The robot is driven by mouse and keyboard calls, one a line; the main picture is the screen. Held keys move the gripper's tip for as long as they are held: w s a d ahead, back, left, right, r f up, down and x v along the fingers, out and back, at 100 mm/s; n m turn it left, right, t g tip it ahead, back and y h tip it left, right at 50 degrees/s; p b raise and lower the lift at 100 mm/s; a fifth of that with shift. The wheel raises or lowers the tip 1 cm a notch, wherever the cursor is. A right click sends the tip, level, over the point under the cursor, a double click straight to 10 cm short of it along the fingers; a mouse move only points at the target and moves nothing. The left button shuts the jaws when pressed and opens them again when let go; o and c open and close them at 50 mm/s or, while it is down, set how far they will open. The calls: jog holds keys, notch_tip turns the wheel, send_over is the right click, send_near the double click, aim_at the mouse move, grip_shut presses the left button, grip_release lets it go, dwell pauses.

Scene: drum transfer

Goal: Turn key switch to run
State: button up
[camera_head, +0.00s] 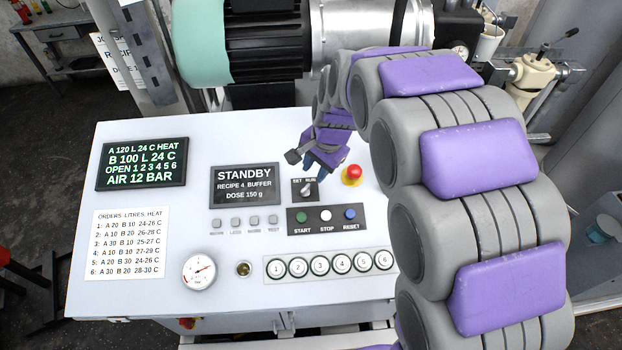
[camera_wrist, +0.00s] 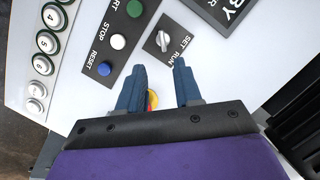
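My gripper (camera_head: 313,172) hovers just above the switch in the head view. In the wrist view its two blue fingers (camera_wrist: 158,65) are spread apart with nothing between the tips. The knob appears ahead of the gap and apart from the fingers.
A red emergency button (camera_head: 353,173) stands right of the switch; its yellow base shows partly behind my fingers. START, STOP and RESET buttons (camera_head: 326,216) lie just below. The STANDBY display (camera_head: 245,185) is to the left. Numbered buttons (camera_head: 320,265) line the lower panel.

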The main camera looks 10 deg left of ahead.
jog(key=w+v, duration=0.1)
jog(key=v, duration=0.6)
jog(key=shift+s+r, duration=0.25)
jog(key=shift+s, duration=0.3)
jog(key=shift+a+f, duration=0.1)
jog(key=shift+a, duration=0.2)
jog(key=s+d+f+n+g+b, duration=0.1)
jog(key=s+d+f+n+b, duration=0.1)
jog(key=s+d, duration=0.4)
jog(key=s+d+f+n+g+h+b, duration=0.1)
jog(key=s+d+f+b, duration=0.3)
jog(key=s, duration=1.1)
jog(key=s+d+f+n+g+h+b, duration=0.1)
jog(key=s+d+f+n+b, duration=0.2)
jog(key=s+d+f, duration=0.3)
jog(key=s+d, duration=0.4)
jog(key=shift+s+d, duration=0.15)
jog(key=shift+s, duration=0.1)
jog(key=shift+f, duration=0.1)
jog(key=shift+c, duration=0.3)
